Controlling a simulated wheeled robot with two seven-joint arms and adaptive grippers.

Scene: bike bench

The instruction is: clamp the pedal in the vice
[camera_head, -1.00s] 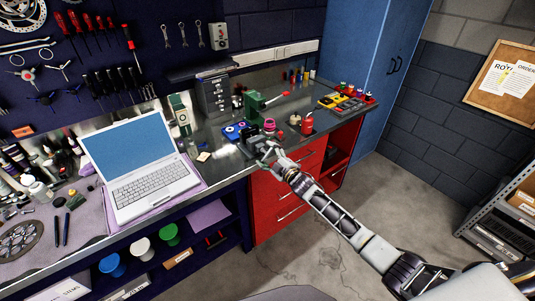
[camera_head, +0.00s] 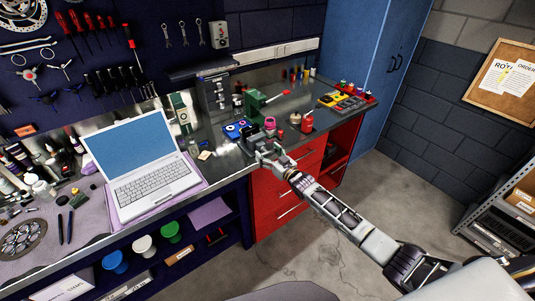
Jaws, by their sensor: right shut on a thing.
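My right gripper (camera_head: 262,154) is at the front edge of the workbench. It is shut on a small dark thing, probably the pedal, which is mostly hidden by the fingers. A dark block (camera_head: 254,140) lies right behind the fingertips; it may be part of the vice, but it is too small to tell. A green bench tool (camera_head: 255,103) with a handle stands upright behind it. I cannot tell whether the held thing touches the block. My left gripper is out of view.
An open laptop (camera_head: 155,185) is left of the gripper. A blue item (camera_head: 237,130), a red can (camera_head: 307,123) and a pink item (camera_head: 270,123) stand close around the work spot. Red drawers (camera_head: 275,195) are below.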

